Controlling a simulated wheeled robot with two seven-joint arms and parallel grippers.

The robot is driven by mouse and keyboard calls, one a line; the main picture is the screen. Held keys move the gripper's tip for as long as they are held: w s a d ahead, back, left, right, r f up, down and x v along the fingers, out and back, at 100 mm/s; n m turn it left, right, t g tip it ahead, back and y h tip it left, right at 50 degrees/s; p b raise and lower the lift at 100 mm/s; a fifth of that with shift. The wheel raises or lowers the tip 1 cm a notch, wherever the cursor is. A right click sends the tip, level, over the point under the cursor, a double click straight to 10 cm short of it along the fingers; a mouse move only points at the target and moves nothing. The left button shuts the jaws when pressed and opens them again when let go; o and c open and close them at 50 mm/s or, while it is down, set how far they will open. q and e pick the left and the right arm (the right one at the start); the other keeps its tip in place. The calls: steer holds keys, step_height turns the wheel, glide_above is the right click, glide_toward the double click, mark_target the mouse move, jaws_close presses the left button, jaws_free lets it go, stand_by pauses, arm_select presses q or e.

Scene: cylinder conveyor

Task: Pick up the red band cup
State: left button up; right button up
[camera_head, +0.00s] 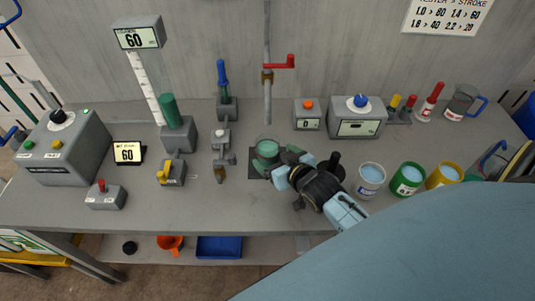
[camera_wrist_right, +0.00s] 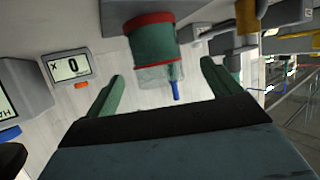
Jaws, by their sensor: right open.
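The red band cup (camera_wrist_right: 152,48) shows in the right wrist view as a clear-walled cup with green contents and a red band. It appears inverted there, against a grey base. In the head view its round green top (camera_head: 267,147) shows under the tap, at a dark mat. My right gripper (camera_head: 277,158) is right beside it on the near right side. Its two green fingers are spread apart, and it also shows in the wrist view (camera_wrist_right: 162,72). The cup lies ahead between the fingers, with gaps on both sides. The cup's lower part is partly hidden in the head view. My left gripper is not in view.
The tap with a red handle (camera_head: 284,62) hangs above the cup. A grey "0" box (camera_head: 307,121) and a blue-knobbed box (camera_head: 356,127) stand behind. White (camera_head: 369,189), green (camera_head: 406,189) and yellow (camera_head: 432,181) cups are at right. A brass-tipped fitting (camera_head: 221,158) stands left.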

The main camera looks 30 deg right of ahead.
mark_target(261, 136)
steer(key=shift+d+x, duration=0.2)
steer(key=shift+x, duration=2.5)
steer(key=shift+r, duration=0.1)
steer(key=c, duration=1.6)
steer(key=shift+r, duration=0.1)
steer(key=shift+r, duration=0.65)
step_height(261, 136, up, 2)
steer(key=shift+r, duration=0.1)
steer(key=s+a, duration=0.3)
steer(key=s, duration=0.2)
steer(key=s+a, duration=0.3)
steer(key=s, duration=0.2)
steer(key=s+a, duration=0.3)
steer(key=s, duration=0.2)
steer(key=shift+s+a+b, duration=0.2)
steer(key=shift+b, duration=0.15)
